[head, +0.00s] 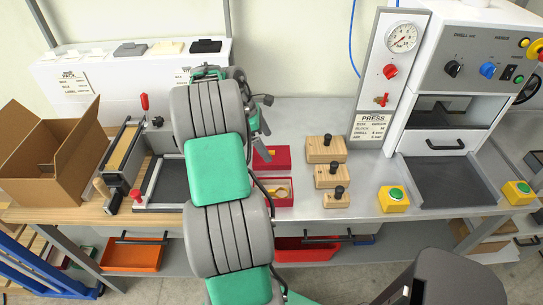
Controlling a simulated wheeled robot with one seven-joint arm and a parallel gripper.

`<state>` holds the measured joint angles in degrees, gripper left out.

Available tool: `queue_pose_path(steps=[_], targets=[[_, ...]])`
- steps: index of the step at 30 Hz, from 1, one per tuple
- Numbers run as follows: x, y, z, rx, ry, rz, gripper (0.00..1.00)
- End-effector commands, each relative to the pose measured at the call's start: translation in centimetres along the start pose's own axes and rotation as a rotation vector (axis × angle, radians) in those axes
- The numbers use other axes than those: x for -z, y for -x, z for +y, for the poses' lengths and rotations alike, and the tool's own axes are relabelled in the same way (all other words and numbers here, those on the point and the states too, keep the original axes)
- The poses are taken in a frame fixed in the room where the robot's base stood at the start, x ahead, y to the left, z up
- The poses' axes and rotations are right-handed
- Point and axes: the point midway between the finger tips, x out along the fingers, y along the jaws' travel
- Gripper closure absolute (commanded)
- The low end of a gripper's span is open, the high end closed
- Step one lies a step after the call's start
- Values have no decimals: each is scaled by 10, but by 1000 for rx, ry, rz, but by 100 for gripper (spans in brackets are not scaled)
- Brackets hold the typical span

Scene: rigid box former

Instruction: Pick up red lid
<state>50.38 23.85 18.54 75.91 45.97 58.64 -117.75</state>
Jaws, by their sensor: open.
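A red piece (279,159) that looks like the lid lies on the grey bench, just right of my arm. Its left part is hidden behind my arm. A red tray-like box (285,201) with a gold-coloured item in it sits just in front of it, also partly covered. My gripper (262,149) shows only as a small dark part at the left edge of the upper red piece. The rest is hidden by my arm. It is open, and nothing is seen held in it. I cannot tell whether it touches the red piece.
Wooden blocks with black knobs (325,149) stand right of the red pieces. A press (445,130) with a gauge panel and yellow button boxes (393,200) is further right. An open cardboard box (50,160) and a roller fixture (125,160) are at left.

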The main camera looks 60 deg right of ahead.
Motion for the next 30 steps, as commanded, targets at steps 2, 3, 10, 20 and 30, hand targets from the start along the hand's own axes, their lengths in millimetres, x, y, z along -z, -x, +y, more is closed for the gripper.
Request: queue_pose_path(steps=[2, 3, 10, 20, 30], targets=[[0, -13, 0, 2, -1, 0, 0], [-1, -20, 2, 2, -1, 0, 0], [0, -50, 4, -1, 0, 1, 0], [0, -51, 4, -2, 0, 1, 11], [0, -50, 4, -2, 0, 1, 38]])
